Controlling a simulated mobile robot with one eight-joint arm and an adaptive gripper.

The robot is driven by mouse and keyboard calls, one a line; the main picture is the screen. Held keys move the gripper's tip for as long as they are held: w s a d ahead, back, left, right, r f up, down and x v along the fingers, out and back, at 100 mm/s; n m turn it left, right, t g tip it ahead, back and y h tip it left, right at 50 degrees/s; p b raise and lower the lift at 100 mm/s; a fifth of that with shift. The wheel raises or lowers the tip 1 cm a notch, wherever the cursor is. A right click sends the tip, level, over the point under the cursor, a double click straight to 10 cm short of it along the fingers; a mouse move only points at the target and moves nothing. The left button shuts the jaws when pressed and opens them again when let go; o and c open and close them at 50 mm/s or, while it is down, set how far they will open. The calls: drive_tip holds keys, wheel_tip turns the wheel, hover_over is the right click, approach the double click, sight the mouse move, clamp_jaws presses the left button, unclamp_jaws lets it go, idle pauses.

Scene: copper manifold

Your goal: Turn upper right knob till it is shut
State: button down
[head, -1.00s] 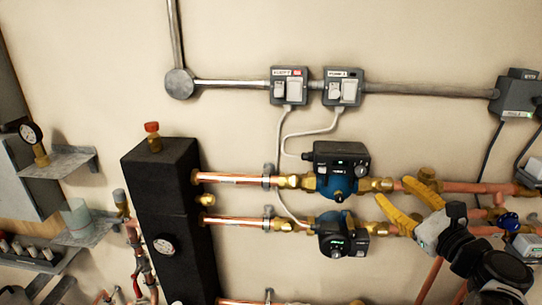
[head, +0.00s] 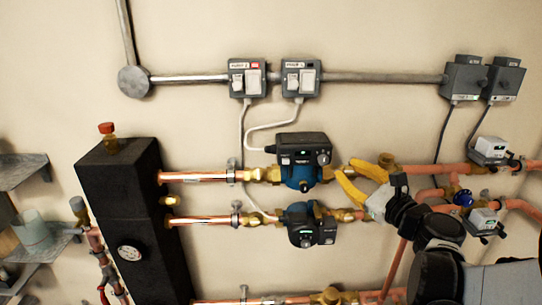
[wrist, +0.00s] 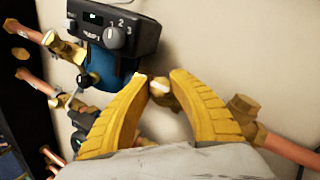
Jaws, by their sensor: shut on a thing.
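The upper blue pump (head: 302,170) sits on the upper copper pipe, with brass fittings to its right. My gripper (head: 345,168) reaches in from the lower right to the brass fitting just right of this pump. In the wrist view my gripper's two yellow fingers (wrist: 160,78) are shut on a small brass knob (wrist: 160,86) with a pale top. The fingers hide part of it, and how far it is turned cannot be told. The upper pump (wrist: 112,50) shows at upper left there, with a grey dial marked with numbers.
White-topped valve units (head: 489,150) are further right.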

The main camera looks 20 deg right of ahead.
drive_tip(key=shift+n+y, duration=0.3)
drive_tip(key=shift+n, duration=0.1)
drive_tip(key=n+g+y+p, duration=0.1)
drive_tip(key=n, duration=0.1)
drive_tip(key=n+g+y+p, duration=0.1)
drive_tip(key=n, duration=0.1)
drive_tip(key=shift+r+p, duration=0.2)
drive_tip(key=shift+p, duration=0.15)
drive_tip(key=n+g+y+p, duration=0.1)
drive_tip(key=n, duration=0.1)
drive_tip(key=n+g+y+p, duration=0.1)
drive_tip(key=n+g+p, duration=0.1)
drive_tip(key=n, duration=0.1)
drive_tip(key=n+g+p, duration=0.1)
drive_tip(key=n+p, duration=0.1)
drive_tip(key=n+g+p, duration=0.2)
drive_tip(key=n, duration=0.1)
drive_tip(key=shift+n+g+p, duration=0.3)
drive_tip(key=shift+p, duration=0.1)
drive_tip(key=shift+f+n+g+h+p, duration=0.25)
drive_tip(key=shift+n+g+h+p, duration=0.25)
drive_tip(key=shift+n+g+p, duration=0.95)
drive_tip(key=shift+n, duration=0.25)
drive_tip(key=c, duration=1.2)
unclamp_jaws()
drive_tip(key=shift+f, duration=0.1)
drive_tip(key=shift+o, duration=0.2)
